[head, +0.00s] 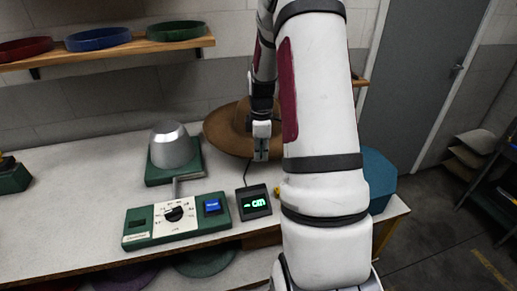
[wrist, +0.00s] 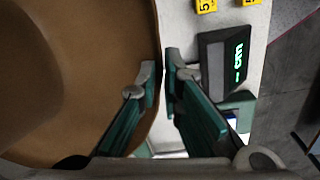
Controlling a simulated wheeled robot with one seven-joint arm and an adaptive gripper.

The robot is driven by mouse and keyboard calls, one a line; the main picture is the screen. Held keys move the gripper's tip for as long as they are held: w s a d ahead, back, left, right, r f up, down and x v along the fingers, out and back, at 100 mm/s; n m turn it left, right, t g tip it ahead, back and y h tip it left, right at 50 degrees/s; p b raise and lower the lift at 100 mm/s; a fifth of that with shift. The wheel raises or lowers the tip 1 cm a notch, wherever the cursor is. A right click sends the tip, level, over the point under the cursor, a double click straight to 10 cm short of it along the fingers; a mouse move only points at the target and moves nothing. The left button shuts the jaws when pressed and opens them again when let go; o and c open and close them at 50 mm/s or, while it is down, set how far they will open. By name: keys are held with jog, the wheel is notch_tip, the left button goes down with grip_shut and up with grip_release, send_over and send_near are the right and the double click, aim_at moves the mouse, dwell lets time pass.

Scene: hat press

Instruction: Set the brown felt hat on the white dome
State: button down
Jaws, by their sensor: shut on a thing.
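The brown felt hat (head: 226,131) is at the back of the bench, right of the dome, partly hidden by my arm. My gripper (head: 261,150) is shut on the near part of its brim. In the wrist view the hat (wrist: 70,70) fills the left side, with the brim's edge between the two fingers (wrist: 164,85). The dome (head: 171,146) looks pale grey with a flat top. It stands bare on a green base plate (head: 158,178), apart from the hat. I cannot tell whether the hat touches the bench.
In front of the dome is a green control box (head: 177,221) with a dial and blue button. A small display (head: 253,203) with green characters stands beside it. A shelf (head: 110,50) with coloured rings hangs behind. A blue box (head: 377,178) is at the right end.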

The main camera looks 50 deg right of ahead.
aim_at(261, 160)
jog(key=shift+f+b, duration=0.9)
jog(key=shift+f, duration=0.7)
jog(key=shift+f+b, duration=0.55)
jog(key=shift+f, duration=2.9)
jog(key=c, duration=1.7)
grip_release()
jog(key=shift+o, duration=0.2)
notch_tip(261, 160, up, 12)
jog(key=shift+s+a, duration=0.1)
jog(key=shift+s, duration=0.05)
